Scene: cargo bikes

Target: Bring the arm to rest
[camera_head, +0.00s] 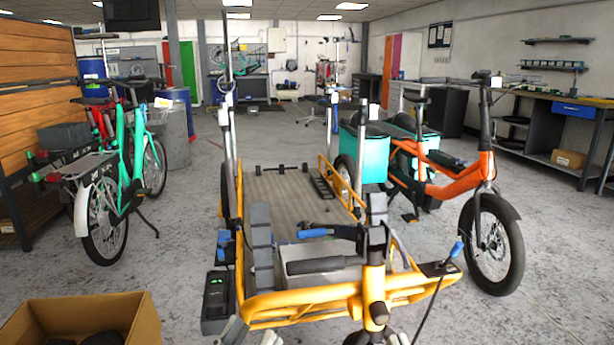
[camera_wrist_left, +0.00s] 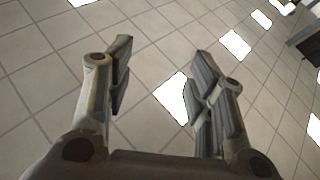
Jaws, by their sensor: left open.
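My left gripper (camera_head: 252,334) shows only as pale fingertips at the bottom edge of the head view, in front of the yellow cargo bike (camera_head: 300,305). In the left wrist view my left gripper (camera_wrist_left: 160,75) is open, its two fingers wide apart with nothing between them. It points up at the tiled ceiling (camera_wrist_left: 45,40) with its bright lamps. Small pale parts at the bottom edge of the head view, right of the handlebar stem, may be my right gripper (camera_head: 398,339); its jaws cannot be made out.
The cargo bike's frame and handlebar stand close in front. An open cardboard box (camera_head: 140,318) is at the lower left. A teal bike (camera_head: 122,180) stands left, an orange bike (camera_head: 455,185) right. A workbench (camera_head: 550,130) lines the right wall.

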